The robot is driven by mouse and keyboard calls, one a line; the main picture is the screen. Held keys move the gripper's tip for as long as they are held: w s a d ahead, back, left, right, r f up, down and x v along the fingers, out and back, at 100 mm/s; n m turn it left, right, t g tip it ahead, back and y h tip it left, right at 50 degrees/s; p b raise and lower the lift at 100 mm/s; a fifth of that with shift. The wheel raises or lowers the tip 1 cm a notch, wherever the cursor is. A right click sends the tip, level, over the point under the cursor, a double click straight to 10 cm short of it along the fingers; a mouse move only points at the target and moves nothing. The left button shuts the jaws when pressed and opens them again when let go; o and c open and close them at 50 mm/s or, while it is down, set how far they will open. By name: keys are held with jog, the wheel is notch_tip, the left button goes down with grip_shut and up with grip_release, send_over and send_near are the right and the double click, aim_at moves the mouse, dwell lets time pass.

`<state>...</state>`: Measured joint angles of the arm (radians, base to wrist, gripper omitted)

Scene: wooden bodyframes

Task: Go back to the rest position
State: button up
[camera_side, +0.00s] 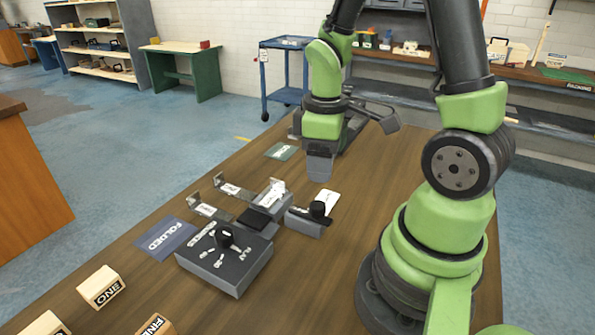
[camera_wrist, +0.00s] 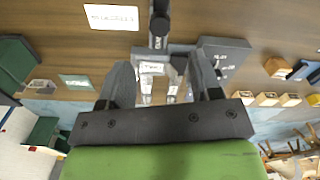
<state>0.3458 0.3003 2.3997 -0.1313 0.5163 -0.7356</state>
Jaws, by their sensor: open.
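My gripper (camera_side: 319,170) hangs above the wooden table, behind the group of grey fixtures in the side view. In the wrist view its two dark fingers (camera_wrist: 161,72) are spread apart, with a clear gap and nothing held between them. The fixtures show beyond the fingers. A dark grey box with a black knob (camera_side: 230,260) stands in front of my gripper in the side view. A smaller grey block with a black knob (camera_side: 308,222) is nearer to it. My fingers look apart from both.
Metal brackets (camera_side: 207,208) stand beside the box. A blue "FOLDED" card (camera_side: 165,239), a green card (camera_side: 281,151) and a white card (camera_side: 327,198) lie on the table (camera_side: 330,265). Wooden label blocks (camera_side: 101,288) stand at the front left. A blue cart (camera_side: 285,75) is behind.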

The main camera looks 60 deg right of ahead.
jog(key=s+a+r+m+t+y, duration=0.1)
jog(key=s+a+r+m+t, duration=0.1)
jog(key=a+r, duration=0.3)
jog(key=s+a+r+m+t+y, duration=0.1)
jog(key=s+a+r+m+t, duration=0.2)
jog(key=r, duration=0.8)
jog(key=shift+a+m+t, duration=0.9)
jog(key=shift+m+t, duration=0.1)
jog(key=shift+t, duration=0.1)
